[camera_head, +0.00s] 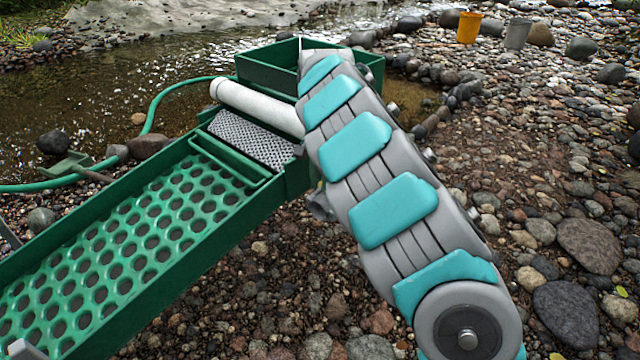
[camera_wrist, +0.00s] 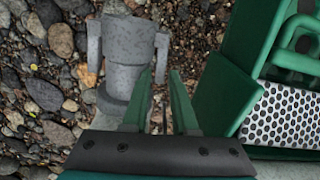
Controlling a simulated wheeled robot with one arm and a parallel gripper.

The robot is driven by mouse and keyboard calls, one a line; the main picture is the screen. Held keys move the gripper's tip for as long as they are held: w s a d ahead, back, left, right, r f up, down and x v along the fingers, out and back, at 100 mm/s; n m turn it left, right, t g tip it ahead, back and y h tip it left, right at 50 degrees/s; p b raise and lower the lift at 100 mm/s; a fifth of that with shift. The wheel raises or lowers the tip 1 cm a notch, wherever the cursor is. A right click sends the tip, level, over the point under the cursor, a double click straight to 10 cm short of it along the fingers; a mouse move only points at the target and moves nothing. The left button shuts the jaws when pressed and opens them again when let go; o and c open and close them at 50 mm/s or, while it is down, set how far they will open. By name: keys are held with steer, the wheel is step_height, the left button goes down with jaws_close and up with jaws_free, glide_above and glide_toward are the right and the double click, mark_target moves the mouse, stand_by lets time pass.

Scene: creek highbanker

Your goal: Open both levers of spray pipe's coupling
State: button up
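The grey speckled coupling (camera_wrist: 130,45) stands out from the gravel in the wrist view. Its left lever (camera_wrist: 94,48) and right lever (camera_wrist: 161,55) both lie along the sides of the body, pointing toward me. My gripper (camera_wrist: 161,73) has two green fingers standing apart, with the right lever's end at the gap between their tips. I cannot tell whether they touch it. The left lever is clear of the fingers. In the head view, a small grey part (camera_head: 318,206), probably the coupling, shows beside my arm, which hides my gripper. The white pipe (camera_head: 258,106) crosses the green box.
The green sluice (camera_head: 165,235) with a perforated tray runs to the lower left. Its wall (camera_wrist: 228,90) stands close right of my fingers in the wrist view. A green hose (camera_head: 165,95) lies left. Orange (camera_head: 469,27) and grey (camera_head: 517,33) buckets stand far off. Stones cover the ground.

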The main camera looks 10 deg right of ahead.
steer(key=shift+f, duration=0.5)
jaws_close()
